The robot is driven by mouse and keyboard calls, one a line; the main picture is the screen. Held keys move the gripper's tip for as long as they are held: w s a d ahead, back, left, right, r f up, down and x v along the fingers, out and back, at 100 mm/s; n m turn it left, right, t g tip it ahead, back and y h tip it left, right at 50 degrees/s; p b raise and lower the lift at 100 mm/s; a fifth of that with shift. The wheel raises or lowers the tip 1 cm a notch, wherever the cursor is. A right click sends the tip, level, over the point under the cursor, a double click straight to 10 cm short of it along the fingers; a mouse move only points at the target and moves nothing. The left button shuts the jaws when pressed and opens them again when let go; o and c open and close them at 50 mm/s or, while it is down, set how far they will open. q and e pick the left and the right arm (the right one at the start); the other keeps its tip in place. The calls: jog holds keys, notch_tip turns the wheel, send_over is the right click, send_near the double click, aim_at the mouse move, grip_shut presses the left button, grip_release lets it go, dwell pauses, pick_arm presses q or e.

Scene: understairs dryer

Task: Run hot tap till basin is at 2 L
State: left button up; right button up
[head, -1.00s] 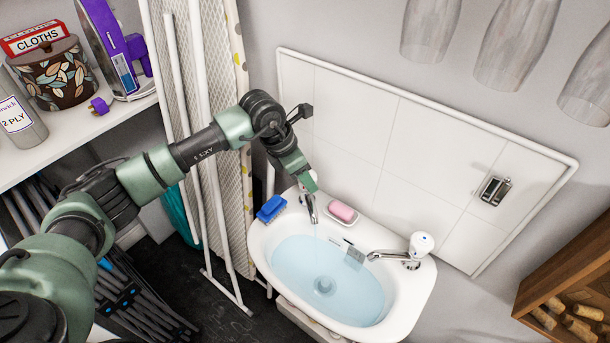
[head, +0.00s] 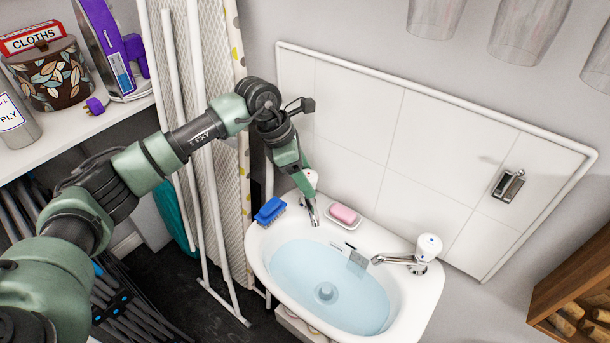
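The white basin (head: 256,262) holds clear bluish water (head: 345,297); a plughole fitting shows under it. The left tap (head: 312,212) has a chrome spout and a white knob (head: 312,177), partly hidden by my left gripper. The right tap (head: 402,260) has a white knob with a small bluish mark. A small grey plate (head: 357,259) with a white strip is on the basin's back inner wall; its markings are too small to read. My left gripper (head: 306,188) points down at the left tap's knob; its finger gap is hidden. My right gripper is not in view.
A blue brush (head: 269,211) and a pink soap (head: 344,214) in a dish sit on the basin's back rim. White tiles (head: 350,120) stand behind. An ironing board (head: 233,190) leans at left; a wooden crate (head: 575,290) is at right.

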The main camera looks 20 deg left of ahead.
pick_arm(q)
jog(key=b+v, duration=0.1)
jog(key=v, duration=0.6)
jog(key=shift+a+r, duration=0.15)
jog(key=shift+r, duration=0.2)
jog(key=shift+s+f, duration=0.1)
dwell(1.4)
